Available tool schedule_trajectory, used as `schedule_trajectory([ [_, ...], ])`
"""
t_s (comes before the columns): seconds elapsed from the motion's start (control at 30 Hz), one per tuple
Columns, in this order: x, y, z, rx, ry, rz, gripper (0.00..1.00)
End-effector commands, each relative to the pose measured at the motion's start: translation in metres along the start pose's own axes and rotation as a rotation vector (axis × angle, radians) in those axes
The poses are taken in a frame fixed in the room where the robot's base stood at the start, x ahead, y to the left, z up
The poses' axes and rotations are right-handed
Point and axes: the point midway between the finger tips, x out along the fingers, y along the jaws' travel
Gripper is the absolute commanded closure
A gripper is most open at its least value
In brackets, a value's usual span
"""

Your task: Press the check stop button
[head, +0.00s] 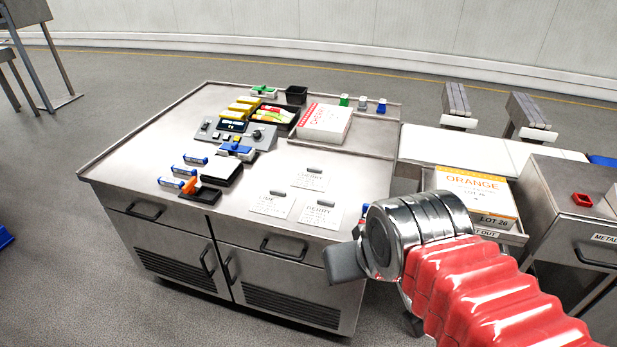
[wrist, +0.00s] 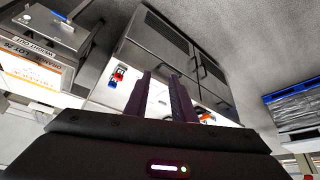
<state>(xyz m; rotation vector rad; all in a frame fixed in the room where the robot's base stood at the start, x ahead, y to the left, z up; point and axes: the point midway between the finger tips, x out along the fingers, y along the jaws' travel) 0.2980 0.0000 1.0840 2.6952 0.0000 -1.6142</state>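My gripper (head: 345,262) is in front of the steel table's near right corner in the head view, at the end of my red-sleeved arm. In the wrist view its two dark fingers (wrist: 160,78) stand apart with a narrow empty gap. A small red and blue item (wrist: 118,76) lies at the table edge in the wrist view, left of the fingers. In the head view that item (head: 365,211) is mostly hidden behind my wrist. A grey control panel (head: 236,132) with a display and knobs stands on the table. I cannot tell which part is the check stop button.
White cards (head: 272,203) lie on the table (head: 130,165). A white and red box (head: 325,122) stands at the back.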

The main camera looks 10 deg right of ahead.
Motion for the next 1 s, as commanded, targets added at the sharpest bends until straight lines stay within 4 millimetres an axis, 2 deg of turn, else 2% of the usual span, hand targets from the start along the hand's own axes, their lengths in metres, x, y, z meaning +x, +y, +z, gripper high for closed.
schedule_trajectory([
  [0.07, 0.0, 0.0, 0.0, 0.0, 0.0, 0.0, 0.83],
  [0.3, 0.0, 0.0, 0.0, 0.0, 0.0, 0.0, 1.0],
  [1.0, 0.0, 0.0, 0.0, 0.0, 0.0, 0.0, 1.0],
])
